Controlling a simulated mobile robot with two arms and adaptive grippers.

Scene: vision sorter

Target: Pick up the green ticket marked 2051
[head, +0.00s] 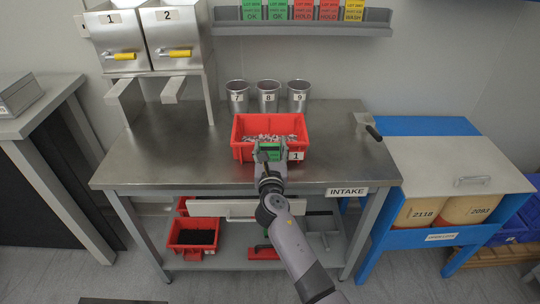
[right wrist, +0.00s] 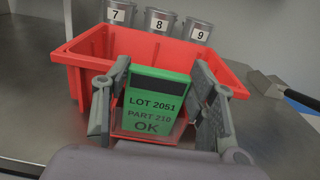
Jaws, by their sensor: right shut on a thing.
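My left gripper is not in view.
Cups 7 (head: 237,98), 8 (head: 268,98) and 9 (head: 299,98) stand behind the bin. A scoop (head: 365,122) lies at the table's right. Other tickets, including a green one (head: 277,10), are on the shelf (head: 345,24). The steel table (head: 165,150) is clear left of the bin.

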